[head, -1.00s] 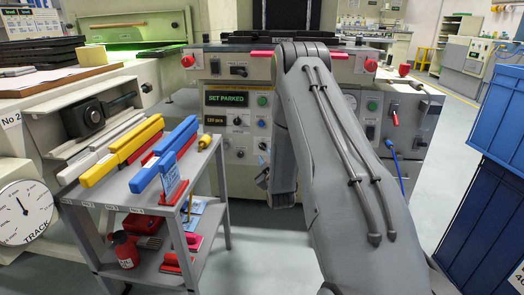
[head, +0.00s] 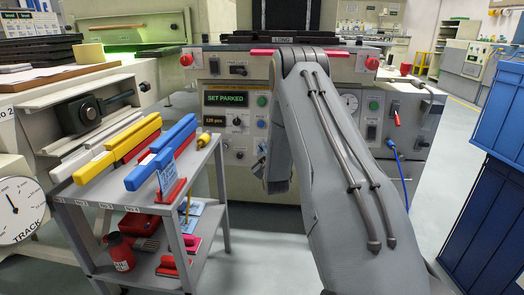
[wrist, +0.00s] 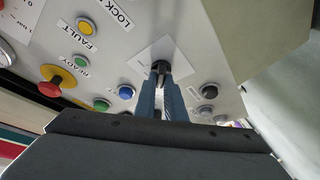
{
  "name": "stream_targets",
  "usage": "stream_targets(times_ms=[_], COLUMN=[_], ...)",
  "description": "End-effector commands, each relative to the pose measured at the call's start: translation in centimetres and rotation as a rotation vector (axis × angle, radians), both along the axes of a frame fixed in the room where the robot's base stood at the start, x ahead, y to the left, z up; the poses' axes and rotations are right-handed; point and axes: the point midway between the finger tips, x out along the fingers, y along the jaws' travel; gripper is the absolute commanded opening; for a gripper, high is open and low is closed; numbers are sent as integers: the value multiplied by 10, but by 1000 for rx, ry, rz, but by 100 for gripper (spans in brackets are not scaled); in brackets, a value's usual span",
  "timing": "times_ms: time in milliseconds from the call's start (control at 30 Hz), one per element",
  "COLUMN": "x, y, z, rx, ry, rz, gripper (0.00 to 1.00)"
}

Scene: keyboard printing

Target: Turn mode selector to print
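In the wrist view, a black knob (wrist: 160,67) sits on a white plate on the sloping control panel; I cannot read a label that marks it as the mode selector. The two blue-grey fingers of my gripper (wrist: 162,80) reach up to this knob, a little apart, with their tips at its near sides. I cannot tell if they press on it. In the head view my arm hides most of the gripper. A black dial (head: 237,121) beside the "120 pcs" display shows left of my arm.
The green-lettered "SET PARKED" display (head: 227,99) is on the machine. A grey cart (head: 100,199) with coloured bars stands to the left; blue crates (head: 485,215) stand right.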

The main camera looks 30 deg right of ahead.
Motion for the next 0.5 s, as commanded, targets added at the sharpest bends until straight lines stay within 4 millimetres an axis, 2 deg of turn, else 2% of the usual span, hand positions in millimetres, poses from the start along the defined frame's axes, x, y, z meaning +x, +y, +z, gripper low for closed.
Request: stream_targets(times_ms=[500], x=[0], y=[1], z=[0], rx=[56], ry=[-38], rz=[-21], gripper=[0])
